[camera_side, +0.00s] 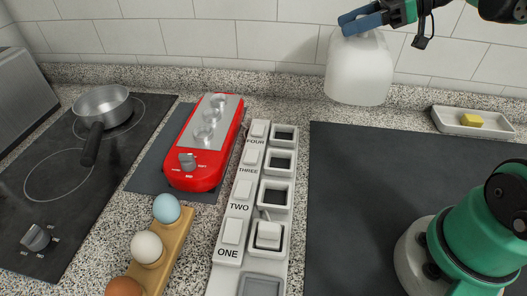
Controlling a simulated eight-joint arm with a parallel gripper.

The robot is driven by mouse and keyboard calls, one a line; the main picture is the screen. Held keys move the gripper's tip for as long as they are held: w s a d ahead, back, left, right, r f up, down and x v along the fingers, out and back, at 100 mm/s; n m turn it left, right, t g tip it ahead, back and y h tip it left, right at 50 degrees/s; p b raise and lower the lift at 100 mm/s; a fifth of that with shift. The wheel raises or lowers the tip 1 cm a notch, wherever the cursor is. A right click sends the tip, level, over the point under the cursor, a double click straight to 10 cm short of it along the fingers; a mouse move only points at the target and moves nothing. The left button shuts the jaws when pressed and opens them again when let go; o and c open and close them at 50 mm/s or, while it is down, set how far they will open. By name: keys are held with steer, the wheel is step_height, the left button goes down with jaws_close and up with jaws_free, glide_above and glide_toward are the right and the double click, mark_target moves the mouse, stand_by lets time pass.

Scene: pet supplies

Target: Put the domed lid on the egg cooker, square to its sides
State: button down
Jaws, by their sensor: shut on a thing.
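The domed lid (358,75) is a translucent whitish dome in the camera_side view, held in the air at the upper right, in front of the tiled wall. My gripper (362,22), with blue fingers, is shut on the top of the lid. The egg cooker (205,140) is a long red body with a silver top plate and several round egg seats, and a dial at its near end. It sits on a dark mat, angled on the counter. The lid is up and to the right of the cooker, well apart from it.
A white panel (232,232) with numbered switches stands just right of the cooker. An egg holder (172,250) with several eggs is in front. A hob (50,180) with a pan (102,104) is left. A dish with a yellow block (471,120) is right. The dark mat (400,175) is mostly clear.

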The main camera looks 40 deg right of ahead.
steer(key=shift+s+d+r+n+g+y, duration=0.15)
steer(key=shift+d+r+n+g, duration=0.1)
steer(key=shift+r, duration=0.2)
steer(key=shift+s+d+r+n+g+y, duration=0.1)
steer(key=shift+s+r+n+g+y, duration=0.1)
steer(key=shift+r, duration=0.25)
steer(key=shift+s+d+r+n+g+y, duration=0.15)
steer(key=shift+d+r+n, duration=0.1)
steer(key=shift+r, duration=0.2)
steer(key=shift+f, duration=0.15)
step_height(320, 180, down, 19)
steer(key=shift+a+f, duration=0.1)
steer(key=shift+f, duration=0.1)
steer(key=shift+c, duration=2.1)
jaws_free()
